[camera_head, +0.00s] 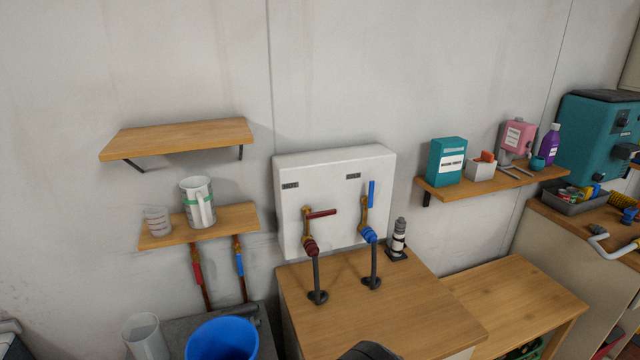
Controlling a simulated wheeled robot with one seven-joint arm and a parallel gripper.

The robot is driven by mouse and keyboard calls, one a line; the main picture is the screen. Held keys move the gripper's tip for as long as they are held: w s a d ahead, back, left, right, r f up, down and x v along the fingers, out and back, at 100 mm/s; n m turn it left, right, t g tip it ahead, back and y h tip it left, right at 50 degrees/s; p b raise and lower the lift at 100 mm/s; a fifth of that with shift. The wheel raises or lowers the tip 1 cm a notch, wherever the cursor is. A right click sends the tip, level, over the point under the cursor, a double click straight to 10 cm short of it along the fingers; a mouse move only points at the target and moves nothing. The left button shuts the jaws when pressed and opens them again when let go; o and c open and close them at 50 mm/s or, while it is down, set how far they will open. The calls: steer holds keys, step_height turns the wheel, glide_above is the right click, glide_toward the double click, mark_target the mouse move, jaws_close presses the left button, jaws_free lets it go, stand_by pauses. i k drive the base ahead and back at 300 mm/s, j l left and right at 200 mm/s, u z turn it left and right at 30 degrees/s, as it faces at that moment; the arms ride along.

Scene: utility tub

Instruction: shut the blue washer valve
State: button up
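The blue washer valve (371,194) is on the right side of a white wall box. Its blue lever stands upright, roughly in line with its brass body, and a blue fitting and dark hose run down below it. The red valve lever (321,214) to its left lies sideways, pointing right across its brass body. The white wall box (335,170) carries both valves and small dark labels. My gripper's fingers are not in view; only a dark rounded shape, which may be part of my arm, shows at the bottom edge, well below the valves.
A shelf (492,186) with a teal box (446,160) is further right. A blue bucket (222,338) stands lower left. The space before the levers looks clear.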

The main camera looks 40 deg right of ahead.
mark_target(369, 201)
steer(key=z, duration=1.5)
steer(key=i+l+u, duration=0.1)
steer(key=u, duration=0.35)
steer(key=i+l+u, duration=0.1)
steer(key=l+u, duration=0.45)
steer(key=u, duration=0.35)
steer(key=l+u, duration=0.3)
steer(key=u, duration=0.15)
